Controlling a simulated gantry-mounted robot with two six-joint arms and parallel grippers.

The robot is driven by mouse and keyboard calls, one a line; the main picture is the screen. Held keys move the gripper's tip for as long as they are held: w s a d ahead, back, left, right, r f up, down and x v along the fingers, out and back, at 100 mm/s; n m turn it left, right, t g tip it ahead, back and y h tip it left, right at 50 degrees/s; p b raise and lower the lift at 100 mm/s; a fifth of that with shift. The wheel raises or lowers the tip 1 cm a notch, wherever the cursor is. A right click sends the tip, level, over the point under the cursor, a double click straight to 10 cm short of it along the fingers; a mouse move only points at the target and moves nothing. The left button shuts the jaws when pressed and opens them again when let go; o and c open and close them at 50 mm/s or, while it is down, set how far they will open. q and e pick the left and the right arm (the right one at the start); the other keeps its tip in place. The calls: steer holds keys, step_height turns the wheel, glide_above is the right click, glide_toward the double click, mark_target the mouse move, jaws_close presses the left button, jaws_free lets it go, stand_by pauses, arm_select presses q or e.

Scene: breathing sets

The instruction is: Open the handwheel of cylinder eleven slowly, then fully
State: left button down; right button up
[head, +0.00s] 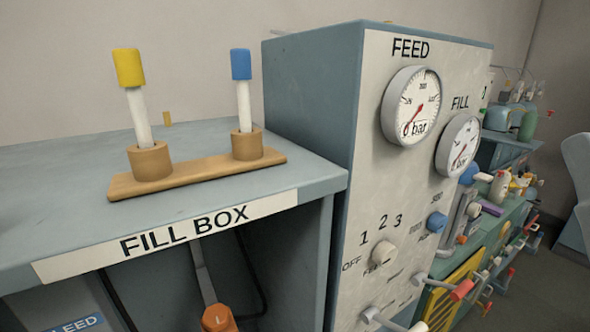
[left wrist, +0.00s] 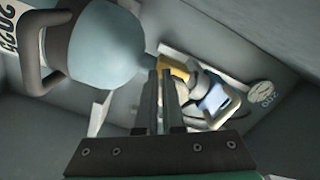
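In the left wrist view, my left gripper (left wrist: 160,74) has two dark fingers close together with a narrow gap between them. A small yellow-orange part (left wrist: 177,67) shows at or just behind the fingertips; I cannot tell whether they touch it. A blue-grey rounded cylinder (left wrist: 108,45) with a dark band, a loop handle and a "2025" label is at upper left. A light blue part (left wrist: 213,98) inside a grey loop is to the right. I cannot read a cylinder number or make out a whole handwheel. Neither gripper is recognisable in the head view.
The head view shows the fill box (head: 80,150), with a wooden stand (head: 200,177) holding yellow-capped and blue-capped pegs. A gauge panel (head: 350,215) stands right of it. Under the top are an orange part (head: 219,319) marked "L" and a dark recess.

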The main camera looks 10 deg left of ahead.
arm_select(q)
steer(key=p+v, duration=0.2)
steer(key=v, duration=0.4)
steer(key=shift+f, duration=0.3)
steer(key=w+a+r+b, duration=0.2)
steer(key=w+a+r, duration=0.1)
steer(key=a, duration=0.2)
steer(key=shift+w, duration=0.3)
stand_by(0.6)
